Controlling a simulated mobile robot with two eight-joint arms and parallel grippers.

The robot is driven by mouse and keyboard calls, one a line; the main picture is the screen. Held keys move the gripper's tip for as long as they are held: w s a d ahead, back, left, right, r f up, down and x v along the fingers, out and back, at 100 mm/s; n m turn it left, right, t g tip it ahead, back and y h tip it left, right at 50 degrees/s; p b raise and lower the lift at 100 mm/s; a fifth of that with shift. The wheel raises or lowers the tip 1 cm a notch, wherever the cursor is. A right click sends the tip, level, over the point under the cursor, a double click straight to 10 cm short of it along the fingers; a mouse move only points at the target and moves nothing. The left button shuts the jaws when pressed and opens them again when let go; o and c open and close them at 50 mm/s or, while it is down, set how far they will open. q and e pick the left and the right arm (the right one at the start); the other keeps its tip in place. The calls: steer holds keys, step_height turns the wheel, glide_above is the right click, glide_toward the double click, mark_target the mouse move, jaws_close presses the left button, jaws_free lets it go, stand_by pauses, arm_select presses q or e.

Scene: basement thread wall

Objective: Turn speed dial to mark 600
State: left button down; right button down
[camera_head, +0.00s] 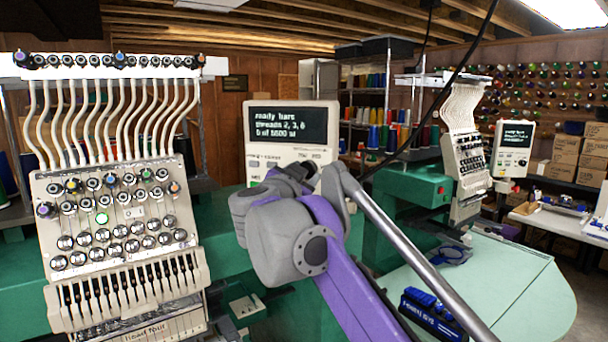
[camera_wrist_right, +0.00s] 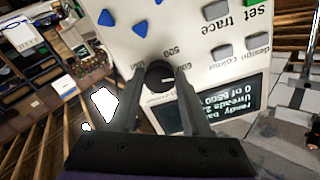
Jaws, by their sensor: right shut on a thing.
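The control panel (camera_head: 291,125) of the left embroidery machine has a dark lit screen reading "ready bars". In the right wrist view the panel (camera_wrist_right: 148,38) appears upside down. Its black round speed dial (camera_wrist_right: 158,76) sits between the fingers of my right gripper (camera_wrist_right: 160,78), which is shut on it. A pale pointer line on the dial points to the right in this view. Small numbers surround the dial; one looks like 500, and others are partly hidden or blurred. In the head view my right gripper (camera_head: 296,172) covers the dial. My left gripper is not in view.
Blue arrow buttons (camera_wrist_right: 138,29) and grey buttons (camera_wrist_right: 222,53) lie close to the dial. The multi-needle head (camera_head: 115,220) stands left. A second machine (camera_head: 465,150) and a pale green table (camera_head: 510,285) with a blue-and-black item (camera_head: 432,312) are at right.

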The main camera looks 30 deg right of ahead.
steer(key=shift+c, duration=1.8)
jaws_free()
steer(key=b+v, duration=0.1)
steer(key=v, duration=1)
steer(key=shift+w, duration=0.1)
